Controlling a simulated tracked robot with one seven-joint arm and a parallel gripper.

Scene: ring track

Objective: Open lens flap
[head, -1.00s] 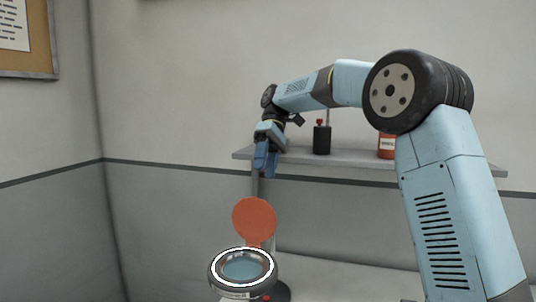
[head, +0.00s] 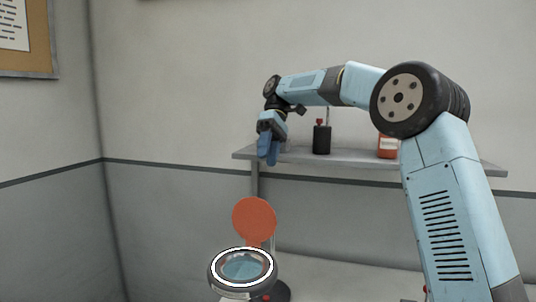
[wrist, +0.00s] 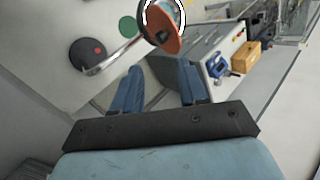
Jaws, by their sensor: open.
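The lens flap (head: 254,219) is an orange-red disc standing upright behind the round lens, swung clear of it. The lens (head: 243,268) has a pale blue face inside a white ring and a dark housing, at the bottom of the head view.
A grey wall shelf (head: 345,157) holds a dark bottle (head: 322,139) and a red container (head: 388,146) behind my arm. The wrist view shows a green disc (wrist: 128,27), a dark round base (wrist: 87,53), a blue device (wrist: 217,66) and a yellow-brown box (wrist: 246,57).

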